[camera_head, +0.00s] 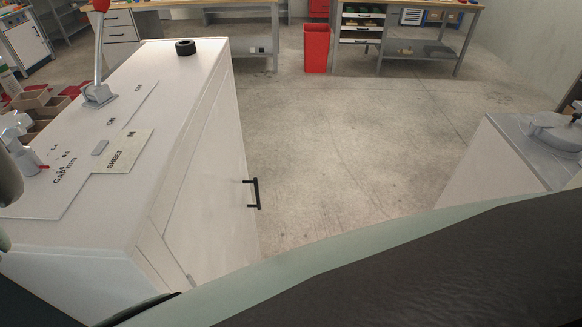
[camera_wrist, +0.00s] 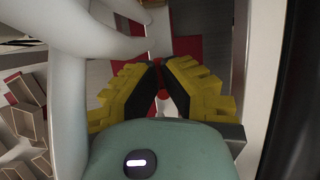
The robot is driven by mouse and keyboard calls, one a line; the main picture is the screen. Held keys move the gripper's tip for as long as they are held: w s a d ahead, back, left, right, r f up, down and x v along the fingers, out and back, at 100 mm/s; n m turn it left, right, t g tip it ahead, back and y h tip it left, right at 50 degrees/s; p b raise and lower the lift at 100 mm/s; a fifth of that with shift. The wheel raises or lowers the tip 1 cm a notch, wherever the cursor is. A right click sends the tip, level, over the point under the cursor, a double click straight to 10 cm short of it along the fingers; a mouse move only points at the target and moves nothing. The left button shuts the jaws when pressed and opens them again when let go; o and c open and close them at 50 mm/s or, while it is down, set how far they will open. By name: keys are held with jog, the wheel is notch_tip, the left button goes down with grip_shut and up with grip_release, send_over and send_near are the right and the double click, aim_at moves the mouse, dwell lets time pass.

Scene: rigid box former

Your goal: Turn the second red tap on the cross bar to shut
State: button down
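In the wrist view, my gripper (camera_wrist: 161,64) has yellow and black fingers that converge until the tips almost meet. Nothing can clearly be seen held between the tips. A small red piece (camera_wrist: 163,94) shows in the gap between the fingers; I cannot tell whether it is a tap or whether it touches them. More red shows beyond the tips. No cross bar with taps can be made out in either view. My gripper is not clearly seen in the head view.
A white cabinet (camera_head: 200,150) has a marked panel, a lever with a red grip (camera_head: 100,50), a black ring (camera_head: 185,48) and a black door handle (camera_head: 253,193). Brown bins (camera_head: 35,99) stand left. A grey-topped unit (camera_head: 520,140) stands right. The floor between is clear.

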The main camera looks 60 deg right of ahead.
jog(key=shift+w+a+f, duration=0.1)
jog(key=shift+w+f, duration=0.05)
jog(key=shift+w, duration=0.05)
dwell(0.4)
jog(key=c, duration=1)
grip_release()
jog(key=shift+s, duration=0.15)
jog(key=shift+c, duration=0.2)
jog(key=v, duration=0.7)
jog(key=shift+r, duration=0.35)
